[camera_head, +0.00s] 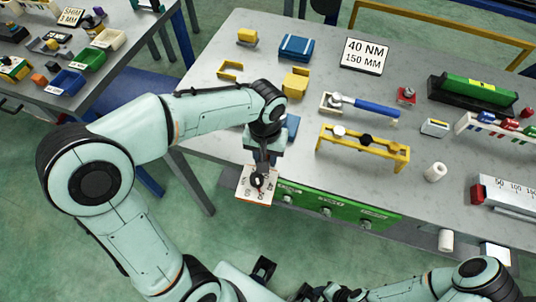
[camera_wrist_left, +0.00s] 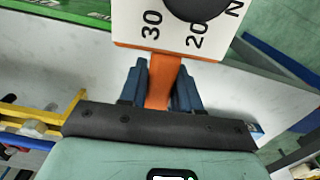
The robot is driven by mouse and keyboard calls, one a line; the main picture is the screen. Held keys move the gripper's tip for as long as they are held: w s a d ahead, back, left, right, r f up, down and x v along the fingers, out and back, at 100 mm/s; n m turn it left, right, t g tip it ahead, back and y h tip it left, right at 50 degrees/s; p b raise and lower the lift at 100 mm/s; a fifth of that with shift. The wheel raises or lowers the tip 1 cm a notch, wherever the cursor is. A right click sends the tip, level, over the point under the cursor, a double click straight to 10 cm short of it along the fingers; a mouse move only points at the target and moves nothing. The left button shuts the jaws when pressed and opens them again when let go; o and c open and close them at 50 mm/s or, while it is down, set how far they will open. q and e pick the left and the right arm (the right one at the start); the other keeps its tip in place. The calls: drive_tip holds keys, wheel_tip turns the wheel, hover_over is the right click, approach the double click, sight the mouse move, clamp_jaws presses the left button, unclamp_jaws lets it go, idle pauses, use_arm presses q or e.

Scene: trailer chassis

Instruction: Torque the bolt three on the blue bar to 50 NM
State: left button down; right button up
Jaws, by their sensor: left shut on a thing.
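My left gripper (camera_head: 261,160) is shut on the orange handle (camera_wrist_left: 160,80) of a white dial plate (camera_head: 258,187). The plate has a black knob (camera_wrist_left: 200,8) and printed numbers; 30 and 20 can be read in the left wrist view. It is held out past the table's front edge, at the left end of the green panel. I cannot make out a blue bar with numbered bolts. A yellow bar (camera_head: 385,146) on legs carries bolts on top. My right arm (camera_head: 440,287) lies along the bottom edge; its gripper's fingers cannot be made out clearly.
The grey table (camera_head: 330,90) holds a wrench with a blue handle (camera_head: 372,108), a sign (camera_head: 364,56) reading 40 NM 150 MM, yellow blocks (camera_head: 296,83) and a green tool (camera_head: 475,90). A green panel (camera_head: 340,208) with knobs lines the front edge. Another table stands at upper left.

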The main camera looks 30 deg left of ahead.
use_arm(q)
drive_tip(key=shift+s+a+m, duration=0.25)
drive_tip(key=shift+a+m, duration=0.35)
drive_tip(key=shift+a, duration=0.25)
drive_tip(key=shift+s+a+m, duration=0.15)
drive_tip(key=shift+a+m, duration=0.75)
drive_tip(key=shift+a, duration=0.3)
drive_tip(key=shift+a, duration=0.1)
drive_tip(key=shift+a+m+p, duration=0.45)
drive_tip(key=shift+a+m, duration=0.55)
drive_tip(key=shift+a, duration=0.15)
